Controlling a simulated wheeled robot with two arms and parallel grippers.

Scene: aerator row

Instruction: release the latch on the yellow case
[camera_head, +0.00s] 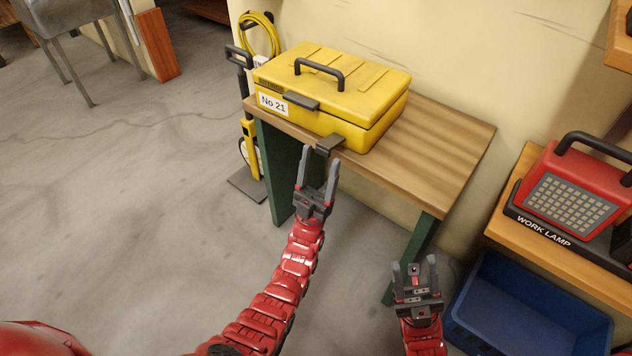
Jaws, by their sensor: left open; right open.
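The yellow case (358,98) sits closed on a wooden-topped bench, with a dark carry handle (320,70) on its lid and a "No 21" label on its front. A dark latch-like piece (301,102) sticks out at the front edge of the lid. A second dark piece (328,145) shows lower at the front, by the bench edge; I cannot tell what it is fixed to. My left gripper (320,158) is open, its fingertips close to this lower piece; contact is unclear. My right gripper (415,264) is open and empty, low in front of the bench's right leg.
The bench (455,150) has bare top right of the case. A red work lamp (570,195) stands on a shelf at right, above a blue bin (530,310). A yellow coiled hose (260,35) hangs behind the case. The floor (130,200) at left is clear.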

